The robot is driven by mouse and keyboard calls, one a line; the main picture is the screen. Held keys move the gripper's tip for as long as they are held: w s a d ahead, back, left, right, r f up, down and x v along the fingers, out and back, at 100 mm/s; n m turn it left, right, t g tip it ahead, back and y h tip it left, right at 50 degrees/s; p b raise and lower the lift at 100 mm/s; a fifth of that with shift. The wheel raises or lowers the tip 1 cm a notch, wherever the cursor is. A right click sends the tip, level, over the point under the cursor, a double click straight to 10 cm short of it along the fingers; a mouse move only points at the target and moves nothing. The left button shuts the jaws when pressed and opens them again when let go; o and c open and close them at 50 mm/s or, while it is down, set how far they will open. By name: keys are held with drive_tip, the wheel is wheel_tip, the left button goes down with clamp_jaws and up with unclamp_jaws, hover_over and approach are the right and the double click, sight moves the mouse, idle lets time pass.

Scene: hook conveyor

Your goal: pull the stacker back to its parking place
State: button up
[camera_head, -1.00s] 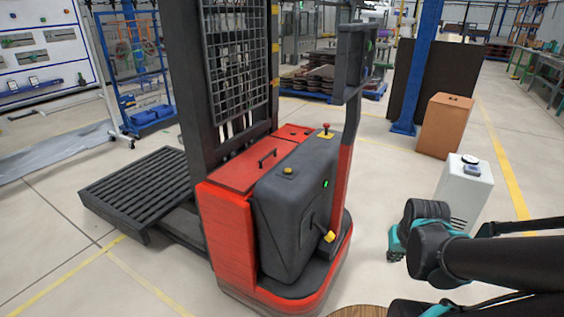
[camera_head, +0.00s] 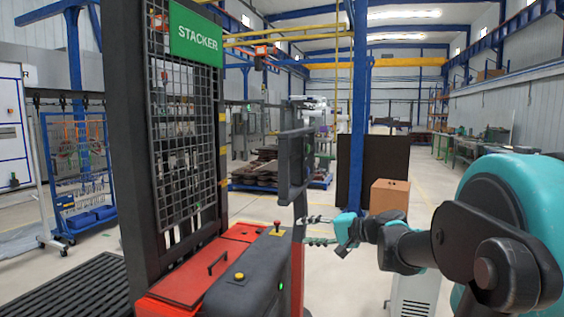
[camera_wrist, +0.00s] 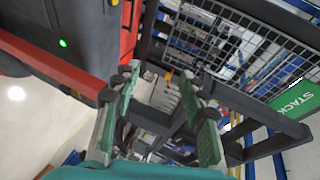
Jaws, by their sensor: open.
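The stacker is a red and dark grey lift truck (camera_head: 208,270) with a green STACKER sign (camera_head: 196,36) on its mesh mast. Its dark upright handle frame (camera_head: 294,165) rises at its right side, and black forks (camera_head: 72,290) lie low at the left. My gripper (camera_head: 308,230) is open, fingers pointing left at the lower part of the handle frame. In the wrist view the green-grey fingers (camera_wrist: 160,85) are spread, with dark stacker bars (camera_wrist: 150,115) showing beyond and between them. I cannot tell whether the fingers touch or surround a bar. The stacker's base is cut off.
A cardboard box (camera_head: 389,197) and a dark panel (camera_head: 372,172) stand behind the gripper beside a blue column (camera_head: 360,100). A white cabinet (camera_head: 414,295) stands below my arm. A blue rack (camera_head: 80,165) is at the left. Open floor lies around the box.

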drive_tip(key=w+d+r+m+t+y, duration=0.2)
drive_tip(key=w+r, duration=0.1)
drive_tip(key=r, duration=0.5)
drive_tip(key=w+d+r+m+t+y, duration=0.1)
drive_tip(key=w+d+r+t, duration=0.25)
drive_tip(key=r, duration=0.55)
drive_tip(key=s+a+f+x, duration=0.1)
drive_tip(key=x, duration=1.6)
drive_tip(key=shift+w+a+g, duration=0.3)
drive_tip(key=shift+a+g, duration=0.05)
drive_tip(key=shift+g, duration=0.1)
clamp_jaws()
